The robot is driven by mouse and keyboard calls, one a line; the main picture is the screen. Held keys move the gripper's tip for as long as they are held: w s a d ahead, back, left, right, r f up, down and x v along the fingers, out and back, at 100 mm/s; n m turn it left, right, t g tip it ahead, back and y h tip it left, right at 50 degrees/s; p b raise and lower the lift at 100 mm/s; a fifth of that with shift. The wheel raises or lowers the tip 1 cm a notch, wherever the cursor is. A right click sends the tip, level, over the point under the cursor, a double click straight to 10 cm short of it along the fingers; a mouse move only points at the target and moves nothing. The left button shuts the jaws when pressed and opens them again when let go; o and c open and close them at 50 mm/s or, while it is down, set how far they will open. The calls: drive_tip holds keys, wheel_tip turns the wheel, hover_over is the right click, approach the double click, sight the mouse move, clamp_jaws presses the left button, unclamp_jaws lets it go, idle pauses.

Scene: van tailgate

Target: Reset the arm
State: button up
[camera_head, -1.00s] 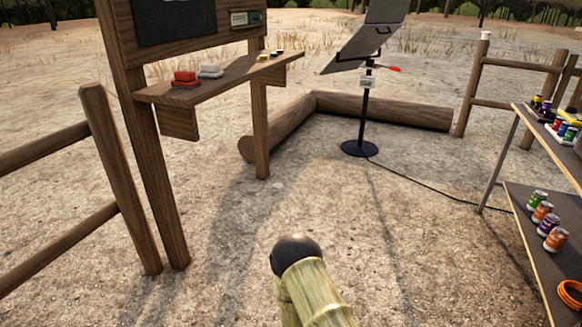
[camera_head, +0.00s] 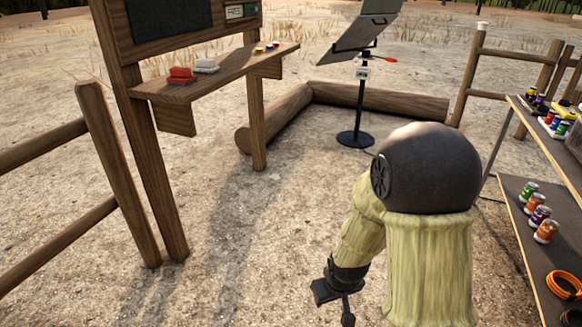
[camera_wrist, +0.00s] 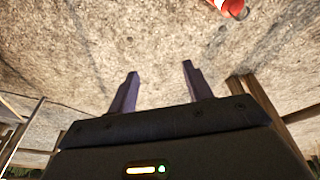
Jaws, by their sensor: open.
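My arm is bent, with its dark rounded joint and pale green links filling the lower right middle of the head view. My gripper (camera_head: 335,296) hangs low beside the arm, above the bare ground. In the wrist view my gripper (camera_wrist: 160,82) shows two separated fingers with only ground behind them. It is open and holds nothing.
A wooden board with a shelf (camera_head: 225,72) stands at left beside a rail fence (camera_head: 118,170). Logs (camera_head: 385,99) and a black stand (camera_head: 357,110) are behind. Racks (camera_head: 515,225) with cans are at right. A red-and-white object (camera_wrist: 229,7) lies at the wrist view's top.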

drive_tip(key=s+d+r+m+p, duration=0.1)
drive_tip(key=s+d+r+m, duration=0.35)
drive_tip(key=s+r, duration=0.5)
wheel_tip(320, 180, up, 39)
drive_tip(key=w+p, duration=0.1)
drive_tip(key=p, duration=3.7)
drive_tip(key=shift+w+d+r+n, duration=0.15)
drive_tip(key=shift+w+d+n, duration=0.05)
drive_tip(key=shift+d+n, duration=0.2)
